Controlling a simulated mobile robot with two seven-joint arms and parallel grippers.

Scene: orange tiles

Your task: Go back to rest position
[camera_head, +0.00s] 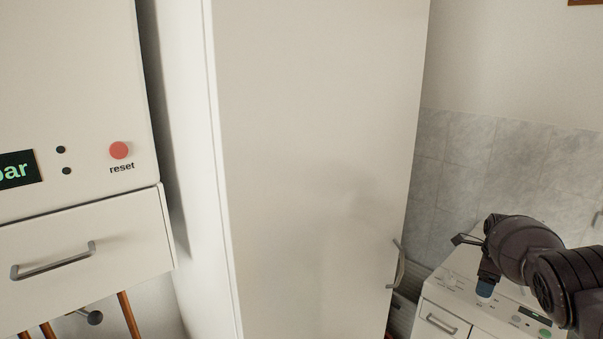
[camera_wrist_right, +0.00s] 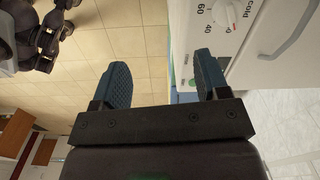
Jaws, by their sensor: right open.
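My right gripper (camera_head: 474,264) is at the lower right of the head view, above the top of a white appliance (camera_head: 462,290). In the right wrist view my right gripper (camera_wrist_right: 162,78) is open, with two blue ridged fingers apart and nothing between them. My left gripper is in neither view.
A tall white cabinet door (camera_head: 310,150) fills the middle, its handle (camera_head: 398,265) near my right gripper. A boiler panel with a red reset button (camera_head: 119,150) is at left, above a handled drawer (camera_head: 80,250).

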